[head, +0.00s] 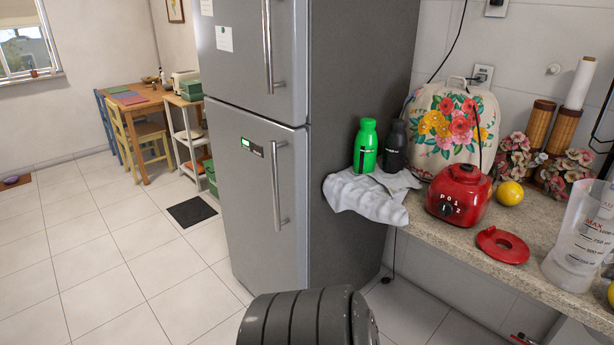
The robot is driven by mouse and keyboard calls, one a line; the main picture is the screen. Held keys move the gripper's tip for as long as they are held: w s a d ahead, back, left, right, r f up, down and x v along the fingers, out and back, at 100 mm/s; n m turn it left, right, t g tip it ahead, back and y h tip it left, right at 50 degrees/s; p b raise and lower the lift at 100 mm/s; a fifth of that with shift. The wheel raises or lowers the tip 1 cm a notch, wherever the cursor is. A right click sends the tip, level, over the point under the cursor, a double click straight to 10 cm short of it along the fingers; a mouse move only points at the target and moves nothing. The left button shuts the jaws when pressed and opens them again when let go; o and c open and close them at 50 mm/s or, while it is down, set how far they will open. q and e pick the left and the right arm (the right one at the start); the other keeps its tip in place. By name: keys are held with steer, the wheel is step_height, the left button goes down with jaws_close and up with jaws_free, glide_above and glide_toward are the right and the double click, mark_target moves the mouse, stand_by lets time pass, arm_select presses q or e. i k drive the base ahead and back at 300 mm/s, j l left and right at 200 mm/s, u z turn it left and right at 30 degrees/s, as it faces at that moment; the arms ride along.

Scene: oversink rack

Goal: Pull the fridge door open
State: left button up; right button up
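The fridge (330,150) is tall and grey, with an upper door (248,50) and a larger lower door (250,200). Both doors look shut. The upper door has a long vertical handle (268,50) near its right edge. Neither of my grippers is in view, and nothing touches the handles.
A stone counter (455,240) stands right of the fridge, holding a cloth, a green bottle (366,146), a dark bottle, a red blender base (459,195) and a clear jug (585,235). Tiled floor (130,270) is clear in front and left. A dark mat (192,211) lies left of the fridge.

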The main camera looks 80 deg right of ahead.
mark_target(260, 162)
steer(key=z, duration=2.15)
